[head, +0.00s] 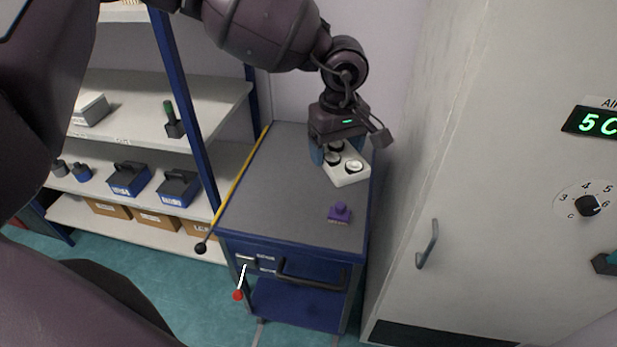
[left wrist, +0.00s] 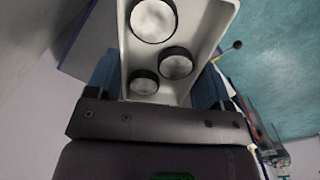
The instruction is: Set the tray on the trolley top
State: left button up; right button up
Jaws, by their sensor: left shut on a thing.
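The tray (head: 346,179) is a small white tray holding three round dark-rimmed samples with pale tops. My left gripper (head: 338,152) is shut on the tray at its far end, over the back right of the trolley top (head: 270,188). I cannot tell whether the tray touches the grey surface or is just above it. In the left wrist view the tray (left wrist: 228,8) reaches away between the blue fingers of the gripper (left wrist: 160,88). The right gripper is not in view.
A purple knobbed block (head: 340,214) stands on the trolley near its front right. A yellow rod (head: 240,180) with a black ball runs along the left edge. Shelves (head: 130,150) stand left; a tall grey cabinet (head: 480,180) stands close right. The trolley's left and middle are clear.

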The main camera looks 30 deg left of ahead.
pick_arm(q)
jog(key=w+n+b, duration=0.1)
jog(key=n, duration=0.1)
jog(key=w+a+f+n, duration=0.1)
jog(key=n, duration=0.2)
jog(key=w+a+f+n+b, duration=0.1)
jog(key=w+n, duration=0.1)
jog(key=n, duration=0.1)
jog(key=shift+a+b, duration=0.25)
jog(key=shift+b, duration=0.1)
jog(key=w+a+f+n+b, duration=0.2)
jog(key=a+n, duration=0.2)
jog(key=n, duration=0.2)
jog(key=n+b, duration=0.4)
jog(key=n, duration=1.1)
send_over(276, 196)
notch_tip(276, 196, down, 5)
notch_tip(276, 196, down, 13)
jog(key=shift+d+f+b, duration=0.15)
jog(key=shift+f+b, duration=0.05)
jog(key=shift+b, duration=0.3)
notch_tip(276, 196, down, 5)
jog(key=shift+f+b, duration=0.1)
jog(key=shift+b, duration=0.3)
jog(key=shift+f, duration=0.25)
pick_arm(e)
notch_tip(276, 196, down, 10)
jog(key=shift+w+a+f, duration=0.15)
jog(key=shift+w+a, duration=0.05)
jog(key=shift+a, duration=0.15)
